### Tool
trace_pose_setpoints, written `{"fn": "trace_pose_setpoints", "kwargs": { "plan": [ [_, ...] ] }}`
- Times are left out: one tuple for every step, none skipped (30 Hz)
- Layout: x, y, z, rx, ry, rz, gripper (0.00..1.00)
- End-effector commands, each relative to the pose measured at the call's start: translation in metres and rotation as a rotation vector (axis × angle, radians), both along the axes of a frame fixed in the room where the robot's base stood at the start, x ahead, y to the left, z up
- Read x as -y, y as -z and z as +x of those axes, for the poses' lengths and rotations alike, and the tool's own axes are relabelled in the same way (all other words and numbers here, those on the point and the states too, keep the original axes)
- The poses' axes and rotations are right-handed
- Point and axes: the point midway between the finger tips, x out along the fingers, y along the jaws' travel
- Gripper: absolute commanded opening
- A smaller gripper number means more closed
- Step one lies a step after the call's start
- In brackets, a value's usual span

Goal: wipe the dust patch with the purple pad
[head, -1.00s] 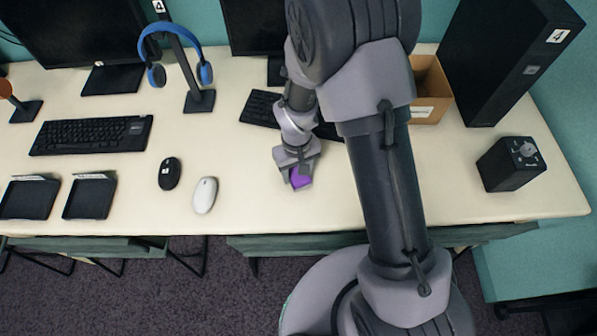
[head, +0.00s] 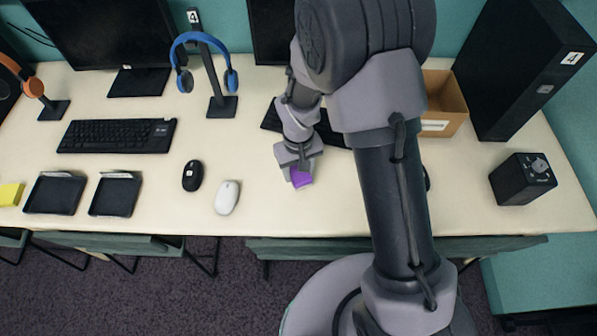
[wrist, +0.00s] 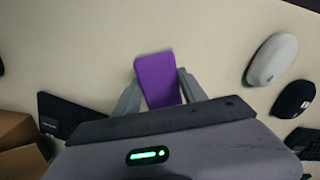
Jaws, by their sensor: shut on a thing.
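The purple pad (head: 302,178) is between the fingers of my gripper (head: 297,172), low over or on the cream table. In the wrist view the pad (wrist: 157,80) sits upright between both fingers of my gripper (wrist: 158,92), which are shut on it. Whether its lower edge touches the table I cannot tell. I cannot make out a dust patch in either view; part of the table is hidden behind my arm.
A white mouse (head: 227,197) and a black mouse (head: 192,175) lie left of my gripper. Black trays (head: 116,194) and a yellow block (head: 10,194) are further left. A headphone stand (head: 220,103), cardboard box (head: 445,100) and black knobbed box (head: 522,178) stand around. Front table is clear.

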Motion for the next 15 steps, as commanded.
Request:
{"fn": "trace_pose_setpoints", "kwargs": {
  "plan": [
    [0.0, -0.008, 0.001, 0.001, 0.001, 0.0, 0.11],
    [0.0, -0.01, 0.001, 0.001, 0.001, 0.0, 0.11],
    [0.0, -0.014, 0.002, 0.001, 0.001, 0.0, 0.11],
    [0.0, -0.017, 0.002, 0.001, 0.001, 0.0, 0.11],
    [0.0, -0.019, 0.003, 0.001, 0.002, 0.0, 0.11],
    [0.0, -0.023, 0.003, 0.001, 0.002, 0.0, 0.11],
    [-0.001, -0.026, 0.003, 0.001, 0.003, 0.0, 0.11],
    [-0.001, -0.028, 0.004, 0.001, 0.003, 0.0, 0.11],
    [-0.001, -0.031, 0.004, 0.0, 0.004, 0.0, 0.11],
    [-0.001, -0.032, 0.004, 0.0, 0.004, 0.0, 0.11],
    [-0.001, -0.034, 0.004, 0.0, 0.004, 0.0, 0.11],
    [-0.001, -0.035, 0.004, 0.0, 0.004, 0.0, 0.11],
    [-0.001, -0.035, 0.005, 0.0, 0.005, 0.0, 0.11],
    [-0.001, -0.035, 0.005, 0.0, 0.005, 0.0, 0.11],
    [-0.001, -0.035, 0.005, 0.0, 0.005, 0.0, 0.11]
  ]
}}
